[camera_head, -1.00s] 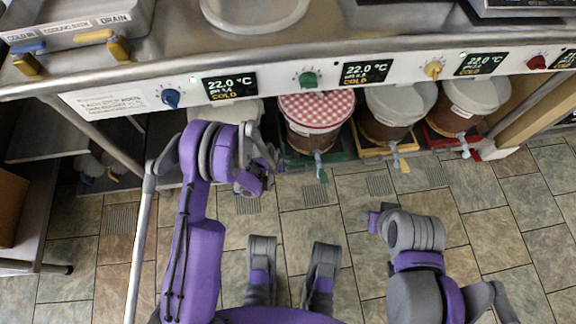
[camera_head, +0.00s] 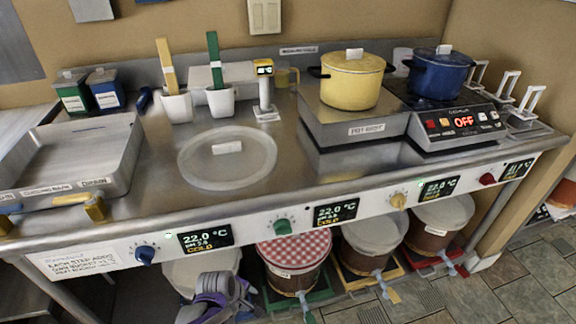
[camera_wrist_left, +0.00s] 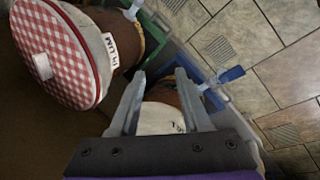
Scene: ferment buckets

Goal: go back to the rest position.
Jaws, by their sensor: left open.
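My left gripper (camera_head: 226,294) is low in front of the bench, by the leftmost bucket (camera_head: 200,268), and partly covers that bucket. In the left wrist view its two fingers (camera_wrist_left: 160,88) are apart, with a bucket's white label (camera_wrist_left: 160,118) showing between and beyond them. I cannot tell whether a finger touches that bucket. A blue tap (camera_wrist_left: 230,75) shows just right of the fingers. My right gripper is out of view.
A bucket with a red checked cover (camera_head: 294,250) stands close by on a green tray (camera_head: 322,283). Two lidded buckets (camera_head: 372,238) (camera_head: 442,218) stand farther right. The bench front panel (camera_head: 365,208) overhangs them. On top are a yellow pot (camera_head: 352,85) and a blue pot (camera_head: 438,76).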

